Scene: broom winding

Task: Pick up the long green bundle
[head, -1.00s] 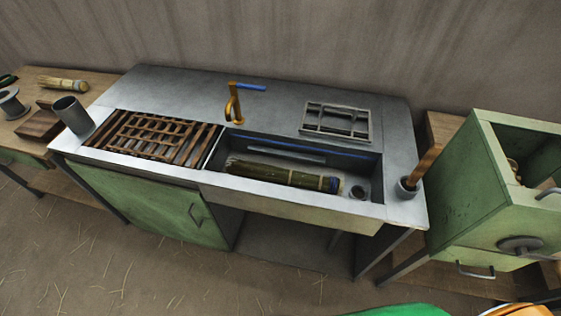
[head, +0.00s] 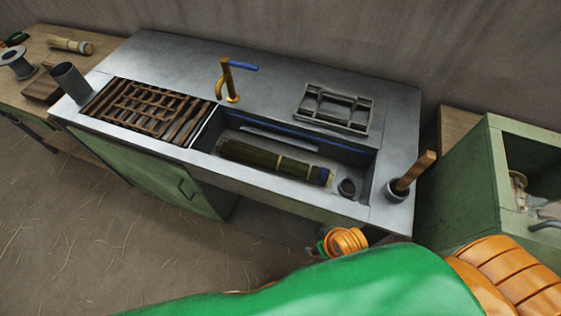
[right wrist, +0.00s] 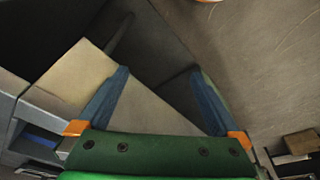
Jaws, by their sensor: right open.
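The long green bundle (head: 262,156) lies in the sink basin (head: 355,165) in the head view. It has pale bindings and a dark blue band near its right end. My right gripper (right wrist: 160,72) shows in the right wrist view, with its two blue fingers spread apart and nothing between them. In the head view my green and orange arm crosses the bottom right, in front of the sink bench and apart from the bundle. Its fingers cannot be made out there. The bundle is not seen in the right wrist view. My left gripper is not in view.
A brass tap (head: 226,82) stands behind the basin. A wooden slatted rack (head: 148,112) lies left of it, and a grey frame (head: 333,108) lies behind it. A grey cup with a wooden handle (head: 411,175) stands at the right. A green cabinet (head: 470,185) is beyond.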

